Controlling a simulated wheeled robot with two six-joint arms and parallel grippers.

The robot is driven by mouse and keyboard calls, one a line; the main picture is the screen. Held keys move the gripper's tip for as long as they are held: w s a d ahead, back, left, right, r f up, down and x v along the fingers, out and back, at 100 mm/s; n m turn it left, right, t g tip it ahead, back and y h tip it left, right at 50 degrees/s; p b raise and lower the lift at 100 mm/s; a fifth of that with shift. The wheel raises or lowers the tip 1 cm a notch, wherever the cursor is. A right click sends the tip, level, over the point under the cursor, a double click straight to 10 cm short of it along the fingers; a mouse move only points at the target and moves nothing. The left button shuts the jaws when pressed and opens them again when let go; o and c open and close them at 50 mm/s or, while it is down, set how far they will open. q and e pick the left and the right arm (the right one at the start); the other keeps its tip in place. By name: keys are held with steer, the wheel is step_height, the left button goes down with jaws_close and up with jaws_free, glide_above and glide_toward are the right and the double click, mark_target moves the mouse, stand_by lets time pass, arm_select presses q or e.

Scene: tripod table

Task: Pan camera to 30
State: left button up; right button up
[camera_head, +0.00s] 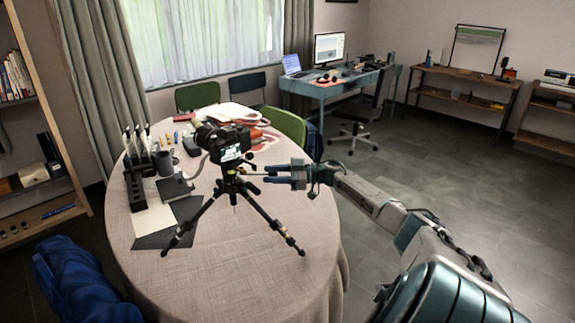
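A black camera (222,141) with a lit rear screen sits on a black tripod (262,214) standing on the round table (270,280). The camera's lens points away and to the left. A thin pan handle sticks out to the right from the tripod head, below the camera. My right gripper (268,175) reaches in from the right, with its blue-grey fingers level with the tripod head and around or beside the handle's end. Whether the fingers grip the handle is too small to tell. My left gripper is not in view.
Left of the tripod are a black holder (135,190) with upright items, a dark mug (163,163), a dark box (175,187) and flat sheets (155,228). Books and papers (238,113) lie behind. Green chairs (288,128) stand at the table's far side. The table front is clear.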

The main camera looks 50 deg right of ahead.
steer(key=b+v, duration=0.1)
steer(key=v, duration=0.8)
stand_by(0.4)
